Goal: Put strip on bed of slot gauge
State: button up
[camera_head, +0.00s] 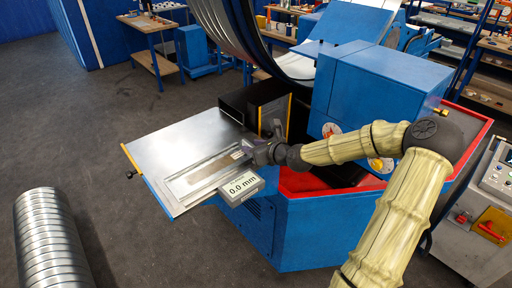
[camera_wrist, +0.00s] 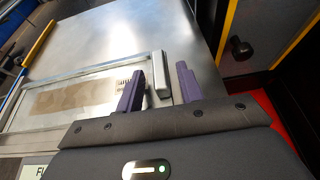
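The slot gauge is a flat pale metal frame (camera_head: 177,188) on a steel table, with a box reading "0.0 mm" (camera_head: 241,190) at its near edge. A long brownish band (camera_head: 208,175) lies flat within the frame; I cannot tell whether it is the strip or the bed surface. It also shows in the wrist view (camera_wrist: 70,98). My gripper (camera_head: 247,147) is low at the gauge's right end. In the wrist view its purple fingers (camera_wrist: 160,70) stand apart, with a small grey metal block (camera_wrist: 159,75) between them. I cannot tell whether they touch it.
The steel tabletop (camera_head: 185,140) is clear behind the gauge. A dark open box (camera_head: 257,104) with a yellow edge and a blue machine housing (camera_head: 385,88) stand to the right. A ribbed spiral duct (camera_head: 47,240) lies on the floor at left.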

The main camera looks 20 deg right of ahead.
jog(key=shift+r, duration=0.1)
jog(key=v, duration=1.2)
dwell(0.6)
